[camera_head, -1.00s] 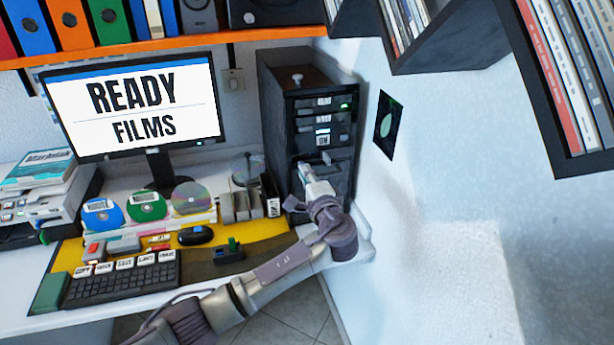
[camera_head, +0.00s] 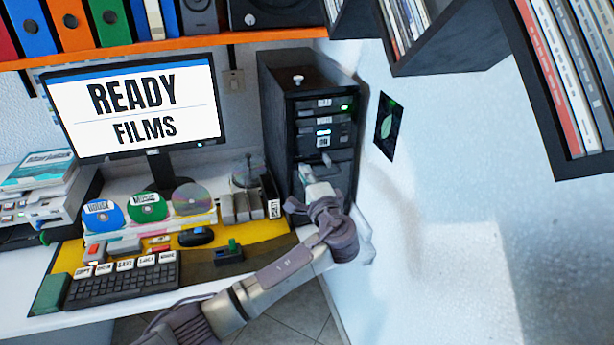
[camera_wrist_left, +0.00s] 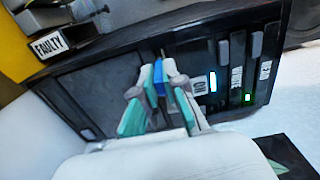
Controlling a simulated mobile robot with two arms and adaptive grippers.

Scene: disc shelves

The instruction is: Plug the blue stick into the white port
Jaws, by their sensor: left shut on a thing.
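The blue stick (camera_wrist_left: 159,80) is between the teal-padded fingers of my left gripper (camera_wrist_left: 158,92), which is shut on it in the left wrist view. The stick's tip is close to the front of the black computer tower (camera_wrist_left: 105,85); I cannot tell whether it touches. In the head view my left gripper (camera_head: 305,175) is in front of the lower part of the tower (camera_head: 325,88), below its labelled slots, and the stick cannot be made out. White labels and a blue-lit slot (camera_wrist_left: 213,82) lie right of the fingers in the wrist view. I cannot tell which port is the white one. My right gripper is not in view.
A monitor (camera_head: 140,105), a keyboard (camera_head: 122,283) and a rack of discs (camera_head: 190,198) stand on the desk left of the tower. A box marked FAULTY (camera_wrist_left: 48,43) is beside the tower. A wall (camera_head: 440,200) closes in on the right, with shelves above.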

